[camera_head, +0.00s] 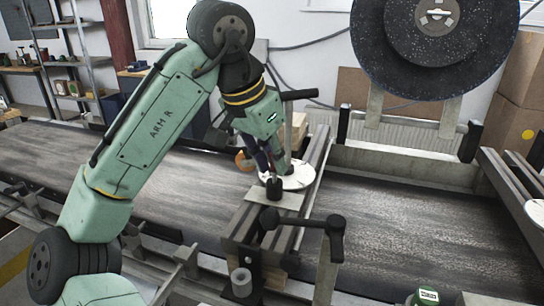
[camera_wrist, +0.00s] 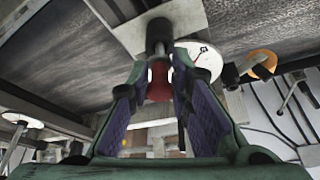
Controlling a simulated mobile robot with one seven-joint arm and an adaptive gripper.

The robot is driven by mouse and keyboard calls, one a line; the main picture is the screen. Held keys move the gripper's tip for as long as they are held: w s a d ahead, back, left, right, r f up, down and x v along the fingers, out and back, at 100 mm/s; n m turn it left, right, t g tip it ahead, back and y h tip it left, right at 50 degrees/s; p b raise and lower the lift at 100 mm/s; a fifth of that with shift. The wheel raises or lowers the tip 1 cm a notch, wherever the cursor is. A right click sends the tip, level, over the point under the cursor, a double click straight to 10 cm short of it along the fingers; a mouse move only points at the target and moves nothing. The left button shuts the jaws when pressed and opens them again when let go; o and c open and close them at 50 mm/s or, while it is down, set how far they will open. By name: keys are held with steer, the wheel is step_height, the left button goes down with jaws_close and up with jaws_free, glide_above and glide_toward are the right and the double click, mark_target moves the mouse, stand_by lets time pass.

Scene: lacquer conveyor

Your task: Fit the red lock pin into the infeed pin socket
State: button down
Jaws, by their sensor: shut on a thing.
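My gripper (camera_wrist: 160,85) is shut on the red lock pin (camera_wrist: 159,84), whose red body shows between the two fingers in the wrist view. A dark upright cylinder, which looks like the infeed pin socket (camera_wrist: 158,36), lies straight beyond the pin in line with it. In the head view my gripper (camera_head: 268,165) is low over this dark socket (camera_head: 274,189), which stands on a pale plate. The fingers partly hide the pin, and its red body is not clear in the head view. I cannot tell whether its tip is inside the socket.
A white disc (camera_head: 296,178) with a dark mark lies close beside the socket. An orange curved thing (camera_head: 243,160) is just left of it. A black crank handle (camera_head: 308,226) stands in front. Dark conveyor belts (camera_head: 420,215) run to both sides.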

steer(key=shift+f+b, duration=0.4)
steer(key=shift+f, duration=0.5)
steer(key=c, duration=1.4)
jaws_free()
steer(key=v, duration=1.2)
